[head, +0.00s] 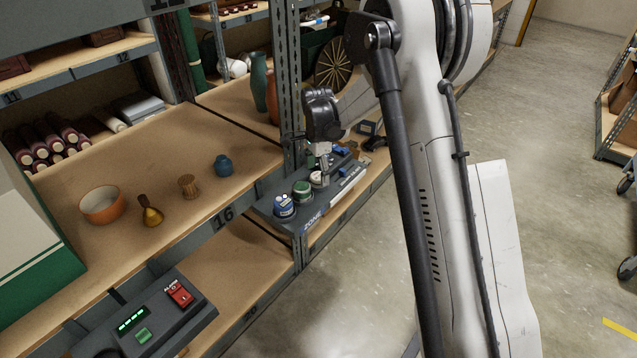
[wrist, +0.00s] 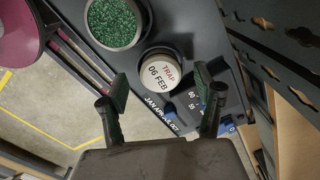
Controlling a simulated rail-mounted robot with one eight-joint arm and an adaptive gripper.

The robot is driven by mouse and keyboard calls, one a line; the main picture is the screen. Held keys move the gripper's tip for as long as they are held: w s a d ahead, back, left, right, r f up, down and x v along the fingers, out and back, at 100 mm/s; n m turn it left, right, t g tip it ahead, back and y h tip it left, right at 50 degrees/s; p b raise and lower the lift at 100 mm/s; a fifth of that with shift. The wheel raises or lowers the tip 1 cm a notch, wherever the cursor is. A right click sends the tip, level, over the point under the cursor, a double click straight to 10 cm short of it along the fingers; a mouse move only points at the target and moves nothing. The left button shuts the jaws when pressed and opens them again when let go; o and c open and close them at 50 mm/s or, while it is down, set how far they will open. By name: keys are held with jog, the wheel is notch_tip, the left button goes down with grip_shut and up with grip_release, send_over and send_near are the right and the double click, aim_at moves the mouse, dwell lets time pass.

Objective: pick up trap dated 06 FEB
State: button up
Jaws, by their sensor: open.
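The trap dated 06 FEB (wrist: 160,77) is a small round tub with a pale top, printed "TRAP" in red and "06 FEB" in black. It stands on a dark grey tray (wrist: 205,40). My gripper (wrist: 161,88) is open and empty in the wrist view, with one green-padded finger to each side of the trap's lower part in the picture. I cannot tell how far above it the fingertips are. In the head view my gripper (head: 321,160) points down over the tray, and the trap (head: 316,181) shows as a pale tub just below it.
A tub of green granules (wrist: 117,20) stands close beside the trap. In the head view a green-topped tub (head: 302,192) and a blue tub (head: 284,207) stand on the same tray. Blue pieces (wrist: 226,126) lie on the trap's other side. A shelf upright (head: 290,80) rises close behind.

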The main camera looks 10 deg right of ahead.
jog(key=shift+f, duration=0.85)
jog(key=c, duration=1.1)
jog(key=shift+r, duration=0.2)
jog(key=shift+c, duration=0.2)
